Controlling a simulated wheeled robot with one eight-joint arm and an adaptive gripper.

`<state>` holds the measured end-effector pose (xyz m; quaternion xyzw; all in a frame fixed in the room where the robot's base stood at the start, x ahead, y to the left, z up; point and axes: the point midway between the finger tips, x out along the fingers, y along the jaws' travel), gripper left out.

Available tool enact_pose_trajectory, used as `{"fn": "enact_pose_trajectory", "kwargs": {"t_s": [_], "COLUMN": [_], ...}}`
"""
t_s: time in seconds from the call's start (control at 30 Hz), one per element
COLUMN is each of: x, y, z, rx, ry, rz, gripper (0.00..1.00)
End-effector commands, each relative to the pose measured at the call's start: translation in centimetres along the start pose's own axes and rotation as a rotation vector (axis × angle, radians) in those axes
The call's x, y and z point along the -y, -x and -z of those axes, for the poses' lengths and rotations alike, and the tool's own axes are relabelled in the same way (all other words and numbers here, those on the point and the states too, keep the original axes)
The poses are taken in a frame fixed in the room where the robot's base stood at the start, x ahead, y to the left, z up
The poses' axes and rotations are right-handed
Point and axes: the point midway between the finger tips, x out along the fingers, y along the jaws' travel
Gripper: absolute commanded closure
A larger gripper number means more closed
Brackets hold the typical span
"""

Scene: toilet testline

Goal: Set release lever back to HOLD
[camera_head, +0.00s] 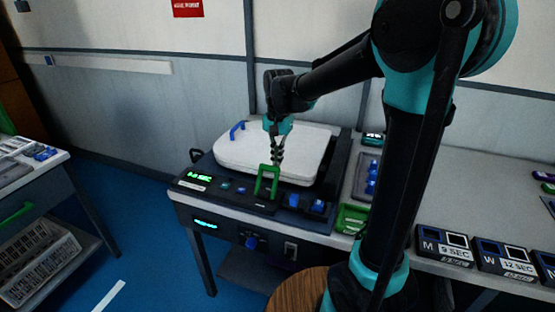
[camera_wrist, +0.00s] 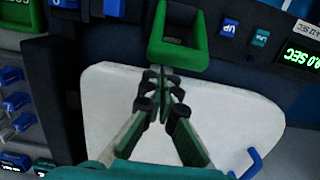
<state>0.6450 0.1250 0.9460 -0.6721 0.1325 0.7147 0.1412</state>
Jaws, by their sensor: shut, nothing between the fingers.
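A green loop-shaped handle (camera_head: 267,182) stands at the front of the test station, before the white lid; I take it for the release lever, though no HOLD mark is readable. In the wrist view the green handle (camera_wrist: 180,52) is at the top centre, just beyond my fingertips. My gripper (camera_head: 275,163) points down above the front part of the lid, just behind the handle's top. In the wrist view my gripper (camera_wrist: 165,75) has its fingertips together and empty. I cannot tell whether they touch the handle.
The white lid (camera_head: 250,150) with a blue handle (camera_head: 237,130) lies behind. Blue switches (camera_head: 318,206) and a green display (camera_head: 199,176) flank the green handle; the wrist view display (camera_wrist: 299,57) reads 0.0 SEC. A green tray (camera_head: 351,218) and labelled boxes (camera_head: 443,246) stand right.

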Motion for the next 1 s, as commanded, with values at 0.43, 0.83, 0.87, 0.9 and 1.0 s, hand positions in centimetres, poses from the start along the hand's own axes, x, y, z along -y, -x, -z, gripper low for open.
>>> {"fn": "enact_pose_trajectory", "kwargs": {"t_s": [0.43, 0.83, 0.87, 0.9, 1.0], "x": [0.0, 0.1, 0.1, 0.1, 0.1], "y": [1.0, 1.9, 2.0, 2.0, 1.9], "z": [-2.1, -6.2, -6.5, -6.9, -7.9], "rx": [-0.059, -0.412, -0.437, -0.471, -0.553], "ry": [0.005, 0.011, 0.010, 0.010, 0.011], "rz": [0.000, 0.001, 0.002, 0.002, 0.002], "gripper": [1.00, 1.00, 1.00, 1.00, 1.00]}}
